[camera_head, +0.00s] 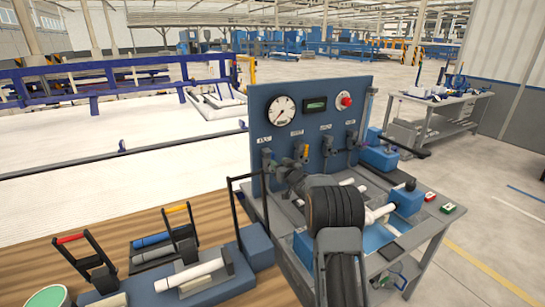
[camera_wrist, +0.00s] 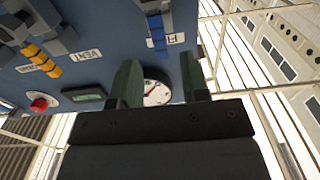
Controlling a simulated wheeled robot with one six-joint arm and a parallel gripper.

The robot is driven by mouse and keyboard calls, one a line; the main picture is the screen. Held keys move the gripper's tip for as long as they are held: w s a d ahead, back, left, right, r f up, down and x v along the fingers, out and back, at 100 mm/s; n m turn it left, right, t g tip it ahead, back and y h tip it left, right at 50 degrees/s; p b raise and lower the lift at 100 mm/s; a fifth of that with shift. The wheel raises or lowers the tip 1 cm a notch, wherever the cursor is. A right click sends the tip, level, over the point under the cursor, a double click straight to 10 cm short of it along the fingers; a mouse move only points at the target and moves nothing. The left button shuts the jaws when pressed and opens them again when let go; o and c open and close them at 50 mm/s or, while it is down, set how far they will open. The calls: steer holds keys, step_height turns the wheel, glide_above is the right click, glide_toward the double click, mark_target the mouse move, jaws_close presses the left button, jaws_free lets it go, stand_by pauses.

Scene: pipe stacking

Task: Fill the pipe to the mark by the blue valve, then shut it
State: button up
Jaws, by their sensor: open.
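The blue valve's handle (camera_wrist: 157,32) shows at the top of the wrist view, beside a white label. In the head view the blue valve (camera_head: 267,156) is the leftmost on the blue panel (camera_head: 325,92). My gripper (camera_wrist: 160,70) is open, its two dark green fingers apart with nothing between them. It faces the panel near the round gauge (camera_wrist: 156,92), and the blue handle lies beyond its fingertips. The gauge also shows in the head view (camera_head: 281,111). A white pipe (camera_head: 380,212) lies on the bench, partly hidden by my arm. I cannot make out its mark or water level.
A red button (camera_head: 346,100) and a small display (camera_head: 315,105) are above. Blue clamps (camera_head: 405,198) stand on the bench. Racks of pipes (camera_head: 165,237) stand on the wooden table at left.

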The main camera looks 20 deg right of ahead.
mark_target(273, 157)
steer(key=shift+w+a+p, duration=0.2)
steer(key=shift+w+p, duration=0.15)
steer(key=shift+w, duration=1.15)
steer(key=shift+w+a+p, duration=0.15)
steer(key=shift+w+p, duration=0.15)
steer(key=shift+w, duration=1.2)
steer(key=shift+c, duration=0.3)
jaws_close()
